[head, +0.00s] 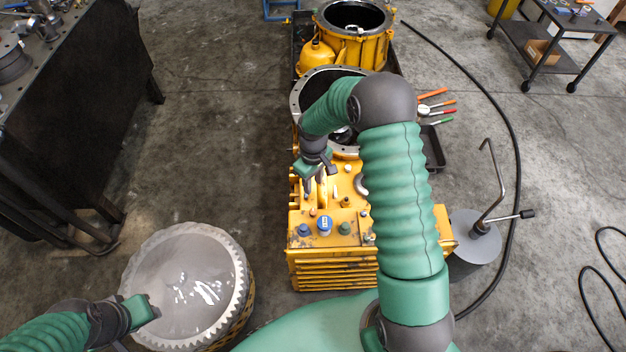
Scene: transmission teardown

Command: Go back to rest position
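My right gripper (318,186) is over the yellow transmission housing (335,277), pointing down at its top face, with its arm bent across the middle of the view. Its fingers look apart, with nothing clearly between them; I cannot tell whether they touch the housing. My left arm comes in at the lower left, and its green end (140,312) is at the left rim of a large toothed metal drum (188,280). The fingers of my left gripper are not clearly visible. Blue and green caps (325,224) sit on the housing's top.
A dark workbench (75,95) with metal parts stands at the left. Coloured-handle pliers (435,108) lie right of the housing. A grey cylinder with a crank (474,236), cables and a cart (550,45) are right.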

